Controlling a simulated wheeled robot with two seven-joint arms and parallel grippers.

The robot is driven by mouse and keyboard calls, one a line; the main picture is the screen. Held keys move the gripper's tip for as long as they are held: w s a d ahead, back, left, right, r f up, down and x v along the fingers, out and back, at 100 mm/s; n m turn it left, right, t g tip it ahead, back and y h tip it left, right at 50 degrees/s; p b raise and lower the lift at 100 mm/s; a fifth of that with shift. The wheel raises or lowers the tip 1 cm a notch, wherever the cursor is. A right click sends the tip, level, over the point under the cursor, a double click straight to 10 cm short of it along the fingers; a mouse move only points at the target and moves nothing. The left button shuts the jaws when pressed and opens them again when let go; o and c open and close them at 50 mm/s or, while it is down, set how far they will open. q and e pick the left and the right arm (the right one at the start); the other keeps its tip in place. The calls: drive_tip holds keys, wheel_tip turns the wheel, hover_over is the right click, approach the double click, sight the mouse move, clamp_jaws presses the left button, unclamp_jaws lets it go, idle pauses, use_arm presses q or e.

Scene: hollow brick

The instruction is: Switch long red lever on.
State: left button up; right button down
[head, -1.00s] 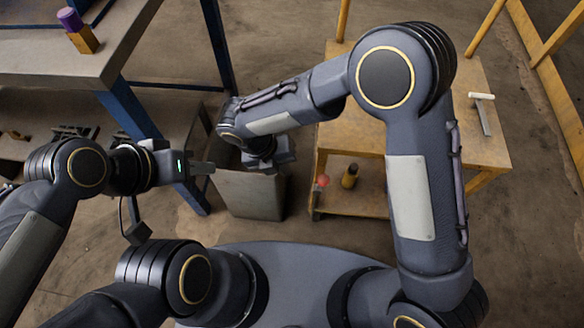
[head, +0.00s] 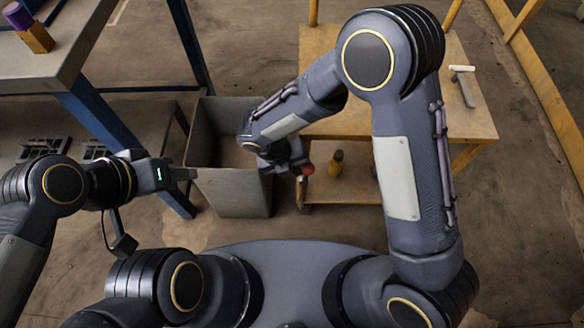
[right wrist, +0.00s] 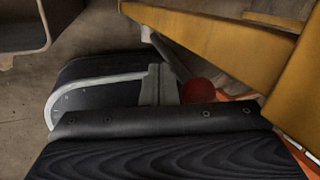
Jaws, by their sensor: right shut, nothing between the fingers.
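A red ball-shaped knob (head: 307,168), which looks like the end of the lever, shows at the left side of the wooden workbench, beside my right gripper (head: 295,166). The knob also shows in the right wrist view (right wrist: 197,90), just beyond the fingers of my right gripper (right wrist: 165,85). That gripper is shut and empty. I cannot tell whether it touches the knob. Most of the lever's shaft is hidden. My left gripper (head: 186,174) is at the left, near the grey bin and far from the knob; its finger gap cannot be made out.
A grey open bin (head: 232,192) stands just left of my right gripper. The wooden workbench (head: 430,115) has a hammer (head: 464,86) on top and a dark yellow-topped bottle (head: 336,163) on its lower shelf. A blue-legged table (head: 55,65) stands at the left.

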sight(308, 170)
drive_tip(key=d+y+p, duration=0.1)
drive_tip(key=d+y, duration=0.2)
drive_tip(key=shift+d+r, duration=0.15)
drive_tip(key=shift+r, duration=0.05)
use_arm(q)
drive_tip(key=shift+r+p, duration=0.3)
drive_tip(key=shift+r, duration=0.5)
use_arm(e)
drive_tip(key=shift+d+f+y, duration=0.15)
drive_tip(key=shift+d+y, duration=0.3)
drive_tip(key=shift+y, duration=0.15)
